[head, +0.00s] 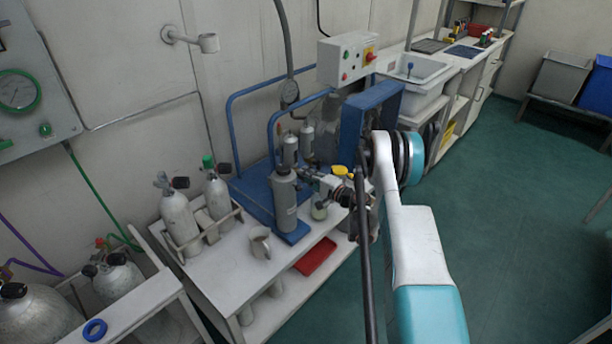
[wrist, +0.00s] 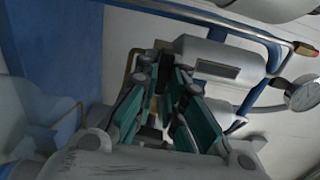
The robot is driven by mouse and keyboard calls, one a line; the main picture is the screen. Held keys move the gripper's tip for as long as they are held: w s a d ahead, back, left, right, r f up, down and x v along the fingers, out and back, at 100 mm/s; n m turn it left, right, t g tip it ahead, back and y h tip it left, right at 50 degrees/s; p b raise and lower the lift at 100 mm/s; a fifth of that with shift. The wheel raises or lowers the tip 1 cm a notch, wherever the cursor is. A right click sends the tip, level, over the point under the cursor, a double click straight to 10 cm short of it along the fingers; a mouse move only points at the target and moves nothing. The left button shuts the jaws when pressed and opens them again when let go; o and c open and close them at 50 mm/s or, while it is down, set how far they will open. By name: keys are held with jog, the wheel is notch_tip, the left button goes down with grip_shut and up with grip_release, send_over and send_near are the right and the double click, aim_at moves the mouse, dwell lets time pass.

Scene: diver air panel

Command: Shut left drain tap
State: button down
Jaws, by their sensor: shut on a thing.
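My gripper (head: 318,178) reaches in from the right, beside the tall grey cylinder (head: 285,198) on the blue base at the panel. In the wrist view its teal fingers (wrist: 170,75) are close together, shut on a small part that they mostly hide. From its place by the cylinders this looks to be the left drain tap, but its handle and angle cannot be made out. A yellow-topped part (head: 343,171) and a small jar (head: 320,211) are close to the gripper. A grey cylinder with a dark label (wrist: 215,68) lies just beyond the fingers.
Two grey bottles (head: 181,218) stand in a rack on the white bench, with a mug (head: 260,243) near them. Blue rails (head: 250,90) and a control box (head: 346,60) stand behind. A red tray (head: 315,257) is on the lower shelf.

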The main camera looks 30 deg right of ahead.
jog(key=shift+d, duration=0.1)
jog(key=c, duration=1.7)
grip_release()
jog(key=shift+v, duration=3.8)
